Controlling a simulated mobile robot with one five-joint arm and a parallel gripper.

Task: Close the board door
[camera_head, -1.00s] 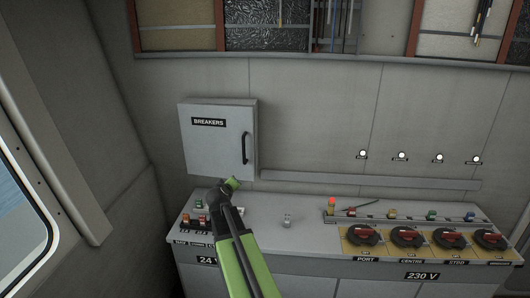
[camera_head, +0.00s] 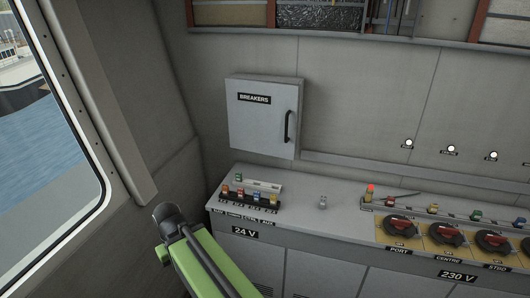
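The board door (camera_head: 262,118) is the grey front of a wall box labelled BREAKERS, with a dark vertical handle (camera_head: 288,127) at its right side. The door looks flush with the box. My arm reaches up from the bottom of the view, green with a dark end (camera_head: 171,218). That end is in front of the console's left corner, below and left of the box, and apart from the door. My gripper's fingers cannot be made out.
The console (camera_head: 318,193) below the box carries small coloured parts (camera_head: 250,194) at left and red rotary switches (camera_head: 398,227) at right. A window (camera_head: 45,130) is at left. The wall before the door is unobstructed.

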